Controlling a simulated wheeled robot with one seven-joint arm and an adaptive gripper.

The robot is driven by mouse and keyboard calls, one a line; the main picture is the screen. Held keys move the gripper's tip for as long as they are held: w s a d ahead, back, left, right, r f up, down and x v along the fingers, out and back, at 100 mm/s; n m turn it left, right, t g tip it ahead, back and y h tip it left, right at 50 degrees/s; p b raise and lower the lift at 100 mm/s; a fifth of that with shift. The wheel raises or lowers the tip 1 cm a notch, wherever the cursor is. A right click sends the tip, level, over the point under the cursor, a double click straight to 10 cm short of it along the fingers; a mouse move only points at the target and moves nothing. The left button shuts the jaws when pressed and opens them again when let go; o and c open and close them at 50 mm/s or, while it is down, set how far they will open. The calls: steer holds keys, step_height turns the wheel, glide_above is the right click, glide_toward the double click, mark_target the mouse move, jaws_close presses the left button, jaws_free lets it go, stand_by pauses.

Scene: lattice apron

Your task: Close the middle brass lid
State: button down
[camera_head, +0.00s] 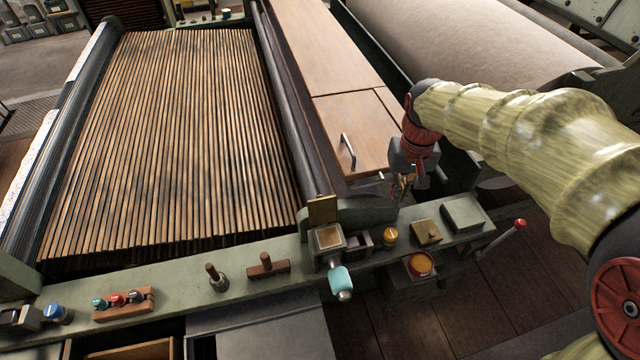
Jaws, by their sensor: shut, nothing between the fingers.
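A brass lid (322,209) stands upright, open, at the back of a small box (329,238) on the green front rail. The box's inside shows from above. A second brass-topped box (426,231) further right on the rail looks closed. I cannot tell for certain which of them counts as the middle lid. My gripper (408,187) points down to the right of the upright lid, behind the rail and apart from the lid. It is shut and empty; its fingertips are small and partly lost against the dark background.
A teal-knobbed lever (340,280) sticks out just in front of the open box. A yellow knob (390,235), a grey-green box (463,215) and a red-tipped lever (519,225) are to the right. A wooden panel with a handle (347,150) lies behind. Wooden slats (170,130) fill the left.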

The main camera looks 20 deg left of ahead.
steer(key=n+g+p, duration=0.1)
steer(key=n+p, duration=0.1)
glide_above(322, 209)
steer(key=w+a, duration=0.1)
steer(key=w, duration=0.6)
step_height(322, 209, down, 11)
steer(key=w+a, duration=0.2)
steer(key=a, duration=0.3)
step_height(322, 209, down, 10)
steer(key=b, duration=0.2)
steer(key=shift+s+d+r, duration=0.45)
steer(key=shift+s+d, duration=0.15)
steer(key=shift+s, duration=0.1)
steer(key=shift+s+d+r, duration=0.4)
steer(key=shift+s+d, duration=0.2)
steer(key=shift+s, duration=0.1)
